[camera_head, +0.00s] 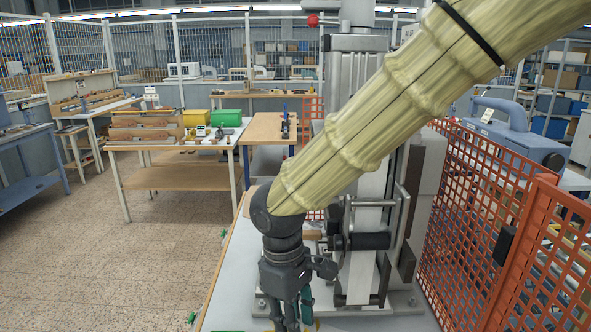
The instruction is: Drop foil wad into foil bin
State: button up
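My gripper (291,316) points down at the bottom of the view, above the near end of a light work surface (240,275), in front of a grey stamping machine (358,270). Its fingertips are close to the lower picture edge, and dark and teal parts crowd around them. I cannot tell whether it is open or shut, or whether it holds anything. I cannot make out a foil wad. No container can be identified as the foil bin; my arm and gripper hide part of the machine and work surface.
Orange mesh guards (470,215) stand close on the right. A wooden-topped table (268,128) stands behind the work surface. A bench (170,143) at the left carries a green box (227,118) and a yellow box (196,118). Speckled floor (150,255) is clear at the left.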

jog(key=shift+f+b, duration=0.85)
jog(key=shift+f, duration=0.25)
jog(key=shift+s, duration=0.1)
jog(key=o, duration=0.7)
jog(key=shift+r, duration=0.1)
notch_tip(320, 180, up, 12)
jog(key=a, duration=0.1)
jog(key=shift+w, duration=0.4)
jog(key=shift+a, duration=0.15)
